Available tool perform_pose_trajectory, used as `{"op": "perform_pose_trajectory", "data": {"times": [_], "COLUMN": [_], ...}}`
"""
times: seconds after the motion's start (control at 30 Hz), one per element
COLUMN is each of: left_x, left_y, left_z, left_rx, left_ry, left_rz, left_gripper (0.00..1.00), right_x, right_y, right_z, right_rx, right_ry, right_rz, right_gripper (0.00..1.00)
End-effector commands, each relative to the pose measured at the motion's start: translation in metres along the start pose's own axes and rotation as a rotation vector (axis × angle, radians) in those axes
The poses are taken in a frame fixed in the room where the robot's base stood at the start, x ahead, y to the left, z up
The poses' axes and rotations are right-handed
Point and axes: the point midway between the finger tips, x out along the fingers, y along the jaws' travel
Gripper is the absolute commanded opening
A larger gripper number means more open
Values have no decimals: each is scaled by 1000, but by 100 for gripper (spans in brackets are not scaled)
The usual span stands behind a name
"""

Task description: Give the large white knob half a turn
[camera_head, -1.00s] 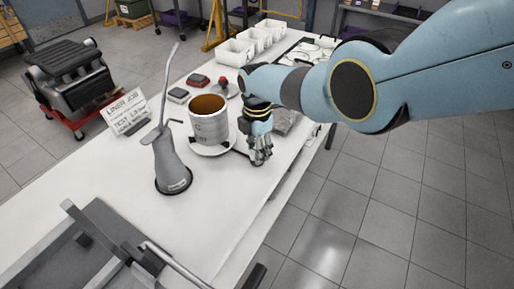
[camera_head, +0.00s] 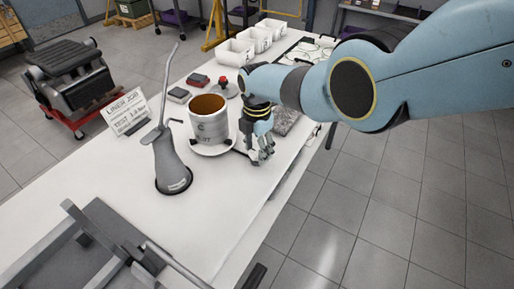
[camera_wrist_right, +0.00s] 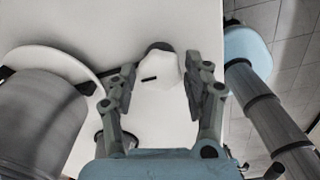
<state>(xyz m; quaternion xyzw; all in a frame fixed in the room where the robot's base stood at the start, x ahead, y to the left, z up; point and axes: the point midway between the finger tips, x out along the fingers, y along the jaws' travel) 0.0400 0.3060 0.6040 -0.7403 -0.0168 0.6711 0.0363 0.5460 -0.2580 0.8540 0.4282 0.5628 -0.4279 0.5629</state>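The white knob (camera_wrist_right: 168,76) shows in the right wrist view, pale against the white tabletop, with a dark part at its far edge. A short dark mark lies at its left side. My right gripper (camera_wrist_right: 160,82) has its fingers spread on either side of the knob. The right finger is close to it; I cannot tell whether either finger touches. In the head view my right gripper (camera_head: 263,156) points down at the table's right side, beside the grey cylinder liner (camera_head: 207,128), and the knob cannot be made out there. My left gripper is not in view.
The liner stands on a round white plate (camera_head: 213,151) just left of my right gripper. A grey oil can (camera_head: 171,165) and a sign (camera_head: 126,114) are farther left. White bins (camera_head: 237,51) stand at the back.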

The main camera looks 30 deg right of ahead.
Motion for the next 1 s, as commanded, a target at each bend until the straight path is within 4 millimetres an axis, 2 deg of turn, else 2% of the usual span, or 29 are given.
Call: {"op": "perform_pose_trajectory", "data": {"times": [0.1,0.37,0.57,0.73,1.0], "left_x": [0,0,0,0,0], "left_y": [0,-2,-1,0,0], "left_z": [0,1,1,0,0], "left_rx": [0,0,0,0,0], "left_ry": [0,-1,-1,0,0], "left_rz": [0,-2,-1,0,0], "left_gripper": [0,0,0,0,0], "right_x": [0,0,-11,-32,-89], "right_y": [0,0,1,0,1], "right_z": [0,0,0,0,0], "right_rx": [0,0,1,0,1], "right_ry": [0,0,-1,-1,-2], "right_rz": [0,0,2,3,4], "right_gripper": [65,65,65,65,65]}}
